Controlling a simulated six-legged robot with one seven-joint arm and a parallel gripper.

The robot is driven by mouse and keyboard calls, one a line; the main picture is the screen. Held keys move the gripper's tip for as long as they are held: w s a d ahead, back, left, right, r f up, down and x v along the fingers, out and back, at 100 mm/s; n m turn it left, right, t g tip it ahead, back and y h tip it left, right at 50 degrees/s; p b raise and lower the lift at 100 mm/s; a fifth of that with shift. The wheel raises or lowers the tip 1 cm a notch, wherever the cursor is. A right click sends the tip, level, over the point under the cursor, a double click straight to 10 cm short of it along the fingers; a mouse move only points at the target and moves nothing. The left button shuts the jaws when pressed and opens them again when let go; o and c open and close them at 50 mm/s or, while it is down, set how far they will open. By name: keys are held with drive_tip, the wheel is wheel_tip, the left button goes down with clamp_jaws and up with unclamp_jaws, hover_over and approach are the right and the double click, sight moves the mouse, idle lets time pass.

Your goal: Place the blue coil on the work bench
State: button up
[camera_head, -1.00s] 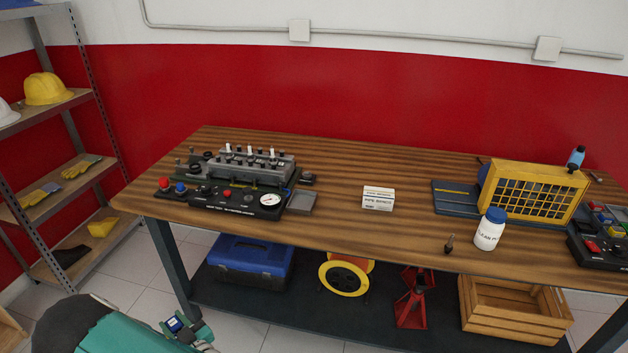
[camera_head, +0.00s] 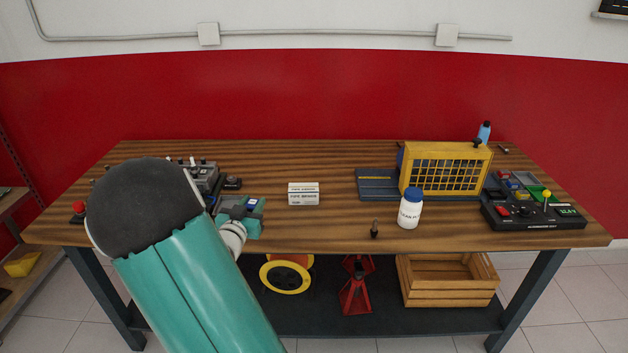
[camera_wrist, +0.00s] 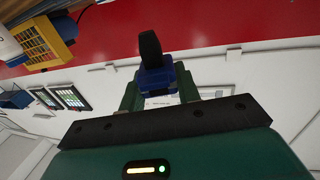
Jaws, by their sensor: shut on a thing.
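The blue coil (camera_wrist: 153,80), a blue block with a black stem on top, sits between the green fingers of my gripper (camera_wrist: 160,98) in the wrist view. My gripper is shut on it. In the head view my gripper (camera_head: 240,213) shows near the front left part of the work bench (camera_head: 330,225), and a small blue patch of the coil (camera_head: 254,205) is visible in it. The coil appears to be held in the air; its height over the wooden top is hard to tell. My teal arm hides part of the bench's left end.
A white box (camera_head: 303,194) stands mid-bench. A dark small part (camera_head: 374,229), a white bottle (camera_head: 410,208), a yellow grille unit (camera_head: 445,168) and a control panel (camera_head: 535,212) stand to the right. An engine trainer (camera_head: 203,178) is partly hidden at left. Bare wood lies around the white box.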

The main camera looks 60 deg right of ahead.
drive_tip(key=s+d+r+m+g, duration=0.2)
drive_tip(key=s+d+g, duration=0.1)
drive_tip(key=s+d, duration=0.3)
hover_over(322, 227)
drive_tip(key=shift+h, duration=0.3)
drive_tip(key=f, duration=0.8)
drive_tip(key=shift+w+a+f, duration=0.1)
drive_tip(key=shift+w+a, duration=0.25)
drive_tip(key=shift+a, duration=0.05)
drive_tip(key=shift+s+d+f, duration=0.25)
drive_tip(key=shift+d+f, duration=0.05)
drive_tip(key=shift+f, duration=0.1)
drive_tip(key=shift+d+f, duration=0.15)
drive_tip(key=shift+f, duration=1.55)
drive_tip(key=shift+f, duration=0.1)
drive_tip(key=o, duration=1)
drive_tip(key=shift+o, duration=0.2)
